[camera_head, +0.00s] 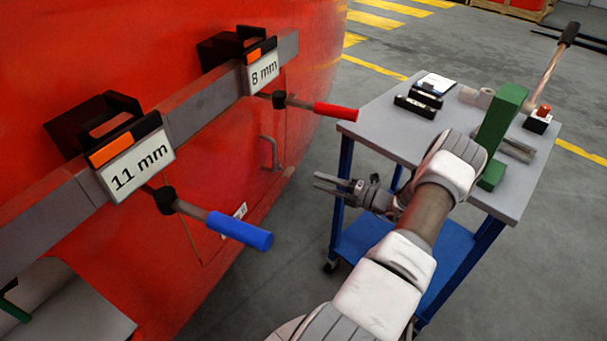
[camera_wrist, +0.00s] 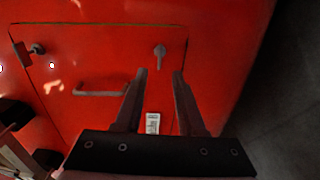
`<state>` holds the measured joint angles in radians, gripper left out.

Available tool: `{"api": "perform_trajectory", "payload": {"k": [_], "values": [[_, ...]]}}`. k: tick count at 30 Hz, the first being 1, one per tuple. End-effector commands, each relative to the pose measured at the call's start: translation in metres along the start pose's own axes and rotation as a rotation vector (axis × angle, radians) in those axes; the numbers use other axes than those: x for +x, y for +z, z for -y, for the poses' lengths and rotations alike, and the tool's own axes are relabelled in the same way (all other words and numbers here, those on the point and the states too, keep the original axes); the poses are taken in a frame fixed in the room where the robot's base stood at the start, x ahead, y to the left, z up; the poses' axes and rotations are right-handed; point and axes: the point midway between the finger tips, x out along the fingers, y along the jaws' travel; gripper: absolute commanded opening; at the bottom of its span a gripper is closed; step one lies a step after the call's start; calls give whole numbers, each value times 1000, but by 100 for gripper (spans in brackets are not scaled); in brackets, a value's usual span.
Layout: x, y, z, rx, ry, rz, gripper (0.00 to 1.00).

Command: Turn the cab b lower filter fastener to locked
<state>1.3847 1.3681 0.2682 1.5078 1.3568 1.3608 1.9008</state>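The red hatch (camera_wrist: 95,60) on the red nosecone fills much of the wrist view. A grey fastener (camera_wrist: 160,56) with a small lever pointing down sits near its upper right corner. I cannot tell which one is the cab b lower filter fastener. My gripper (camera_wrist: 159,74) is open and empty, its fingers apart just below the right fastener in the picture. In the head view my gripper (camera_head: 322,183) is in the air right of the nosecone, apart from it.
A grey bar handle (camera_wrist: 99,93) and a white label (camera_wrist: 153,123) are on the hatch. Blue (camera_head: 240,229) and red (camera_head: 336,111) handled tools hang from a rail at left. A grey-topped cart (camera_head: 390,128) with tools stands close behind my arm.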

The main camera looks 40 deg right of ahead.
Motion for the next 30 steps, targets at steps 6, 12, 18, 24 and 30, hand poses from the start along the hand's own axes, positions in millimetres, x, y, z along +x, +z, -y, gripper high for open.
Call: {"api": "perform_trajectory", "payload": {"k": [6, 12, 18, 24, 30], "values": [[-43, 0, 0, 1, -1, 2, 39], [-60, 0, 0, 1, 0, -1, 39], [-62, 0, 0, 1, 0, -1, 39], [-62, 0, 0, 1, 0, -1, 39], [-62, 0, 0, 1, 0, -1, 39]]}}
